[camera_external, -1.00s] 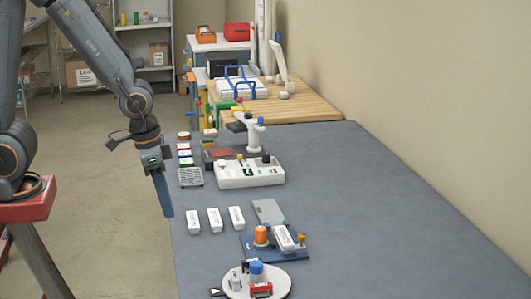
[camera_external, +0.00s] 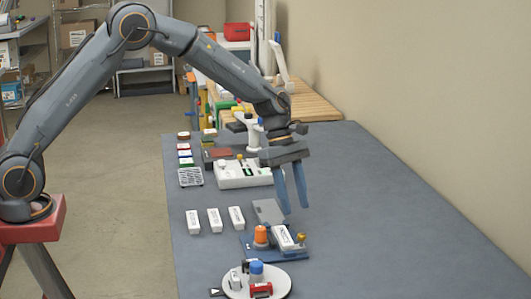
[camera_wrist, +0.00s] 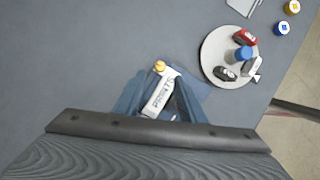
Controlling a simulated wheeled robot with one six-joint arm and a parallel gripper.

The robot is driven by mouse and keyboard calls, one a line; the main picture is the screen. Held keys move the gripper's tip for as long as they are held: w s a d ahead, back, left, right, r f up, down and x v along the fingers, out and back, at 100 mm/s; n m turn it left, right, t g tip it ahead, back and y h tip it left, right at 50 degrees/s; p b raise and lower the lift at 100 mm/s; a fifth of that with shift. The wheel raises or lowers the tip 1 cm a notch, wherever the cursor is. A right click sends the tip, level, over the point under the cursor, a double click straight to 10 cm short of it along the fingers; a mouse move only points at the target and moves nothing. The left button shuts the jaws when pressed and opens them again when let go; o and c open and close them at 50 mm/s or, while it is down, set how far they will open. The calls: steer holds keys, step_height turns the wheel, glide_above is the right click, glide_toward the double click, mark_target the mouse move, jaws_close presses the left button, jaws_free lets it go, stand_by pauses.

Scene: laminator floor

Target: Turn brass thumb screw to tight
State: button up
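The brass thumb screw (camera_external: 301,238) stands at the right end of a small blue fixture (camera_external: 262,253), beside a white labelled block (camera_external: 284,238). In the wrist view the screw (camera_wrist: 159,66) shows as a yellow-orange knob at the end of the white block (camera_wrist: 160,95). My gripper (camera_external: 295,209) points down above the fixture with its two blue fingers apart and empty. In the wrist view the gripper fingers (camera_wrist: 160,78) lie on either side of the white block, with the screw near their tips. The screw's threads are not visible.
An orange cylinder (camera_external: 261,235) stands on the fixture's left. A round white tray (camera_external: 283,286) with a blue-capped item and a red item is in front. Several white boxes (camera_external: 214,220) stand to the left. A grey plate (camera_external: 268,210) lies behind. The table's right side is clear.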

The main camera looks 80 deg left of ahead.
mark_target(301, 234)
steer(key=shift+p+x, duration=0.9)
steer(key=shift+x, duration=2.65)
jaws_close()
